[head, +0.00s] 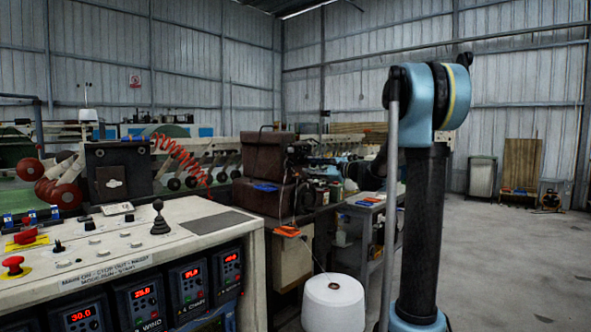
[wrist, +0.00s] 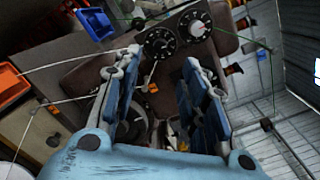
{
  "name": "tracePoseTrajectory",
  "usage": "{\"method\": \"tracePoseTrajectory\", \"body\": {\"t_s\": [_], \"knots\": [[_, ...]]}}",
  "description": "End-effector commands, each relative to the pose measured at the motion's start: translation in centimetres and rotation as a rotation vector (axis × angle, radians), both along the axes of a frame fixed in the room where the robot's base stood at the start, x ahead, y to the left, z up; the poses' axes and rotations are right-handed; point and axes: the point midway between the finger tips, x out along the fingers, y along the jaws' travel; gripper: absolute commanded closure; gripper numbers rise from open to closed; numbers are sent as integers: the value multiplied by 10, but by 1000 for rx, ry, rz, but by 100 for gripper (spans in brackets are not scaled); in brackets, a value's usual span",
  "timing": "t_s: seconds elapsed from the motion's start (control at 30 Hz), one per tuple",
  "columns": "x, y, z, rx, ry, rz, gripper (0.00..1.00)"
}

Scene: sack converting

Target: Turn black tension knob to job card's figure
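My gripper (wrist: 161,66) is open, its two blue-padded fingers well apart with nothing held between them. In the wrist view a black dial (wrist: 159,42) with white marks sits just beyond the fingertips, on a brown machine face. A second dial (wrist: 194,24) with a pale centre is up and right of it. I cannot tell which is the tension knob or read its setting. In the head view my arm reaches left to the brown machine box (head: 267,157), and the dials are hidden there. I cannot make out a job card with a readable figure.
A control console (head: 150,255) with red buttons, a black joystick (head: 159,219) and red displays fills the left front. A white thread cone (head: 333,303) stands before the machine. White threads cross the wrist view near orange (wrist: 11,85) and blue (wrist: 94,20) bins.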

Motion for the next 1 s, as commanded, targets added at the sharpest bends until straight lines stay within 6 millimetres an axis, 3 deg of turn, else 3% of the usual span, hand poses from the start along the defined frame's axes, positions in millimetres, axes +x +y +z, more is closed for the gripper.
{"method": "tracePoseTrajectory", "body": {"t_s": [0.3,0.5,0.97,1.0], "knots": [[32,47,0,-1,-1,3,61],[47,67,0,-1,-1,1,61],[53,77,0,-1,-1,0,61],[53,77,0,-1,-1,0,65]]}}
